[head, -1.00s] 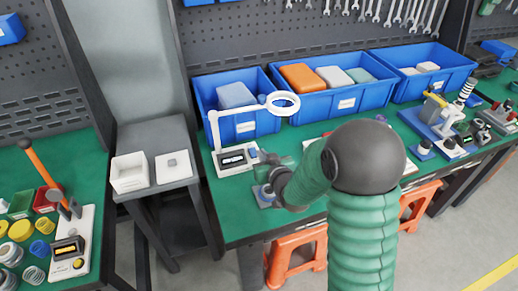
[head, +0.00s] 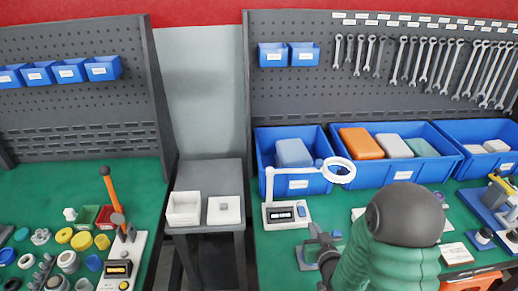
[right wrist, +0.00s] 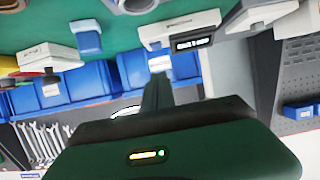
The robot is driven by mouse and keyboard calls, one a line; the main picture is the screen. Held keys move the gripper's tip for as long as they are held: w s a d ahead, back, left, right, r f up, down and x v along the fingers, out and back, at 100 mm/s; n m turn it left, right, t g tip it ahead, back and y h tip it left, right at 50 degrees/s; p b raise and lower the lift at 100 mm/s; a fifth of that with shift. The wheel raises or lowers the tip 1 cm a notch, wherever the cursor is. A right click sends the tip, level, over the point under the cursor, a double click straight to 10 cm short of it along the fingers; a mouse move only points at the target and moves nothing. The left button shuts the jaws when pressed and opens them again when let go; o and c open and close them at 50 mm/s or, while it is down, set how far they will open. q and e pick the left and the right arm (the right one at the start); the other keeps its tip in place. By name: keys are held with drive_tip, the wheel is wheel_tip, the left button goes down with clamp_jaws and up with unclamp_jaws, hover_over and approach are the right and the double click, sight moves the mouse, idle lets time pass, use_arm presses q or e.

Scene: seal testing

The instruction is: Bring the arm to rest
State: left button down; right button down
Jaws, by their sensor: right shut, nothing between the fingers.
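My right arm comes in from the lower right of the head view. Its gripper (head: 322,240) is over the green bench, just below and right of the white tester with a dark display (head: 286,215). In the right wrist view the gripper's fingers (right wrist: 157,95) are together, with nothing seen between them. A small blue-based item (head: 303,258) is partly hidden beside the gripper. A white ring lamp (head: 340,170) stands above the tester. My left gripper is not in view.
Blue bins (head: 262,152) line the bench's back, some holding coloured blocks. The left bench holds an orange-handled tool (head: 108,188) and several small parts.

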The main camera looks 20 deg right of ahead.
drive_tip(key=s+a+n+g+y+p, duration=0.1)
drive_tip(key=s+a+n+g+y, duration=0.1)
drive_tip(key=s+a+g, duration=0.8)
drive_tip(key=s+a+y, duration=0.1)
drive_tip(key=s+a, duration=0.2)
drive_tip(key=s, duration=0.2)
drive_tip(key=shift+s+a+r+n+g+p, duration=0.2)
drive_tip(key=shift+a+r+n+g+p, duration=0.1)
drive_tip(key=shift+g, duration=0.1)
drive_tip(key=shift+a, duration=0.15)
